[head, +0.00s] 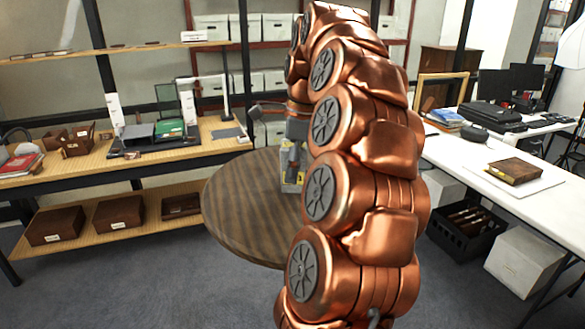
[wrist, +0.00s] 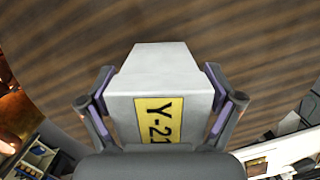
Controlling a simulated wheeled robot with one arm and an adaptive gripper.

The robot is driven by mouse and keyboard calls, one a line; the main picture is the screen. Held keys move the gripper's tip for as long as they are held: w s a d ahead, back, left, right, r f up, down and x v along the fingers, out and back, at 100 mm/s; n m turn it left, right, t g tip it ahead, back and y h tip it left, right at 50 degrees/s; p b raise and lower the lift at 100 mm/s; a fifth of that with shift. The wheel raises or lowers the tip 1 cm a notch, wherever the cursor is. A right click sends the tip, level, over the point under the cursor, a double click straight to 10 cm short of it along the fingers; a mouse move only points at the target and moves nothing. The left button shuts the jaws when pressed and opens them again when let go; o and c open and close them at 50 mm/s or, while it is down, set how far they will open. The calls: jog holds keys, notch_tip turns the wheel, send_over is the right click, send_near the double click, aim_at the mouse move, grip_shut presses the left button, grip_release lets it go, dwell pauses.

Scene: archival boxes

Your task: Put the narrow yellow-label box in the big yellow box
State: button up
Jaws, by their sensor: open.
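A narrow pale grey box (wrist: 158,72) with a yellow label reading "Y-21" stands on the round wooden table (head: 235,205). In the wrist view it sits between the two fingers of my gripper (wrist: 161,88), one finger on each side. The fingers are open, and I cannot tell whether either touches the box. In the head view my gripper (head: 294,150) is over the table, and part of the box with its yellow label (head: 291,186) shows just below it. My copper arm hides much of the table. I cannot make out a big yellow box in either view.
A wooden shelf unit (head: 100,165) with brown boxes below stands at the left. A white table (head: 480,165) with a brown box (head: 514,171) and laptops stands at the right, with a black crate (head: 466,228) and a white box (head: 524,262) under it. The round table's left part is clear.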

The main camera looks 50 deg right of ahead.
jog(key=c, duration=1.3)
jog(key=shift+r, duration=0.15)
